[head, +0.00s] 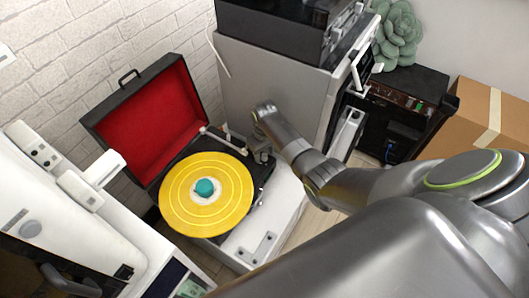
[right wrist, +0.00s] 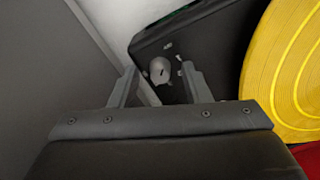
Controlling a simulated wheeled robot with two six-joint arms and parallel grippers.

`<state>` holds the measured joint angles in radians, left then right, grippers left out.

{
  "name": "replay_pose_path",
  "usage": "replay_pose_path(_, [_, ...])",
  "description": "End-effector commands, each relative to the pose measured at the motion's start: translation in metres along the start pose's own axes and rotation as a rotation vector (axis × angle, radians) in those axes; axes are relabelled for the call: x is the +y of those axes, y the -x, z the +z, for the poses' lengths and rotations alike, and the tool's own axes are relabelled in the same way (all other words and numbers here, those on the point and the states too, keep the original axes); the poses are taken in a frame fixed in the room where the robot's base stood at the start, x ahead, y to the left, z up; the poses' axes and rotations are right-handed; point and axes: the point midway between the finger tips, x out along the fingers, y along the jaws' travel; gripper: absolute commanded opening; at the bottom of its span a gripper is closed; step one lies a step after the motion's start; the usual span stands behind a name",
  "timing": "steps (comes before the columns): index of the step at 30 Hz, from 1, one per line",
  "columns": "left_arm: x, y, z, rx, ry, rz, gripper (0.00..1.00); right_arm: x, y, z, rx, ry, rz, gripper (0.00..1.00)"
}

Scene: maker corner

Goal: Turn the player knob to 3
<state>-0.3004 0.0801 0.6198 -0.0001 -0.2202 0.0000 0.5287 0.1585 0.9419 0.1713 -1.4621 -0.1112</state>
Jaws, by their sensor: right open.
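The record player (head: 215,190) stands in the head view with its red-lined lid (head: 150,115) open and a yellow record (head: 225,205) on it. In the right wrist view, a small grey knob (right wrist: 160,70) with a dark mark sits on the player's black deck (right wrist: 215,45). My right gripper (right wrist: 160,80) is open, its fingers on either side of the knob in that view; I cannot tell whether they touch it. In the head view my right gripper (head: 264,156) is over the deck's right side, and the knob is hidden there. My left gripper is not in view.
A grey cabinet (head: 265,90) stands close behind my right wrist. The yellow record (right wrist: 285,75) lies right of the gripper in the wrist view. A white machine (head: 70,190) is at the left, a cardboard box (head: 480,125) at the right.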

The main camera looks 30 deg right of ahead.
Motion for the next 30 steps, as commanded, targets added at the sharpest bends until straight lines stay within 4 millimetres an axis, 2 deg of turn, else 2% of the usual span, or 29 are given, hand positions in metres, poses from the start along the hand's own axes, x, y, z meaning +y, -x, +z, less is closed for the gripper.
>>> replay_pose_path(1, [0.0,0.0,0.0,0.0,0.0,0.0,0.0,0.0,0.0,0.0,0.0,0.0,0.0,0.39])
replay_pose_path(10, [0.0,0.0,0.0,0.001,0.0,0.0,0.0,0.0,0.0,0.0,0.0,0.0,0.0,0.0])
replay_pose_path(20, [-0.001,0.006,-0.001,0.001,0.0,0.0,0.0,0.0,0.002,0.0,-0.001,-0.046,-0.001,0.0])
replay_pose_path(30, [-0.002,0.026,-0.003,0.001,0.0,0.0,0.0,0.0,0.004,0.0,-0.002,-0.28,-0.001,0.0])
